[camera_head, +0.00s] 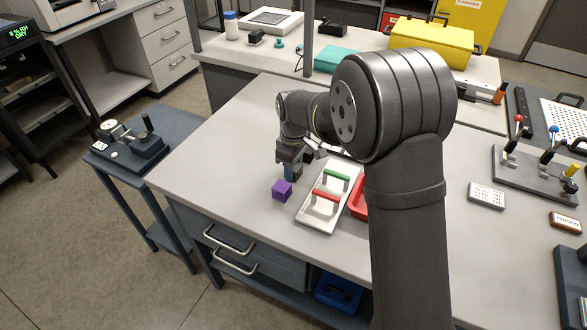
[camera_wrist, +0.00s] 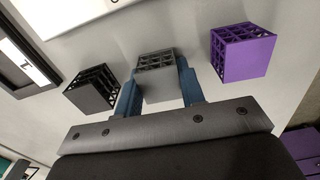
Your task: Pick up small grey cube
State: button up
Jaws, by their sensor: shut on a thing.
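The small grey lattice cube (camera_wrist: 157,78) sits between the two blue fingers of my gripper (camera_wrist: 158,84) in the wrist view, with a finger against each side. My gripper is shut on it. In the head view my gripper (camera_head: 291,172) is low over the left part of the bench, just behind the purple cube; the grey cube is not clearly visible there. I cannot tell whether the cube touches the bench.
A purple lattice cube (camera_wrist: 242,53) is to the right and a black lattice cube (camera_wrist: 92,88) to the left in the wrist view. In the head view, a white plate (camera_head: 316,218) with green and red handles and a red tray (camera_head: 357,207) stand right of my gripper.

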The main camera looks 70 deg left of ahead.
aim_at(297, 166)
jog(key=shift+r, duration=0.5)
jog(key=r, duration=0.3)
jog(key=shift+w+d+r, duration=0.2)
jog(key=shift+w+r, duration=0.15)
jog(key=shift+w, duration=0.05)
jog(key=w+d+r+m, duration=0.1)
jog(key=w+m, duration=0.2)
jog(key=m, duration=0.1)
jog(key=w+d+r+m, duration=0.1)
jog(key=w+d+m, duration=0.1)
jog(key=w+m, duration=0.2)
jog(key=w+d+r+m, duration=0.1)
jog(key=w+m, duration=0.3)
jog(key=m, duration=0.1)
jog(key=shift+w+d+r+m, duration=0.25)
jog(key=shift+d+m, duration=0.05)
jog(key=shift+d, duration=0.05)
jog(key=m, duration=0.3)
jog(key=shift+w+a+f+m, duration=0.2)
jog(key=shift+w+f+m, duration=0.1)
jog(key=shift+f, duration=2.65)
jog(key=shift+f, duration=0.4)
